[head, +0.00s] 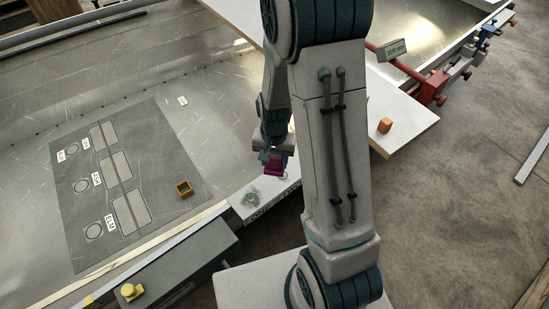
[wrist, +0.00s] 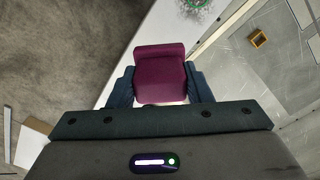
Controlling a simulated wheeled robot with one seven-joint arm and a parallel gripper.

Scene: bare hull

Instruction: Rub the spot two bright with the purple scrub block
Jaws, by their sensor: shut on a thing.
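My gripper (head: 273,156) is shut on the purple scrub block (head: 274,164). In the wrist view the block (wrist: 160,72) sits between the two fingers of my gripper (wrist: 160,88). It is held above the white board near the hull's edge. A dark grey mat (head: 168,176) lies on the metal hull floor to the left, with several pale rectangular patches and round spots.
A small yellow-brown open box (head: 184,189) stands on the mat's right side. An orange block (head: 385,125) sits on the white panel at right. Red and blue clamps (head: 432,88) line the far edge.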

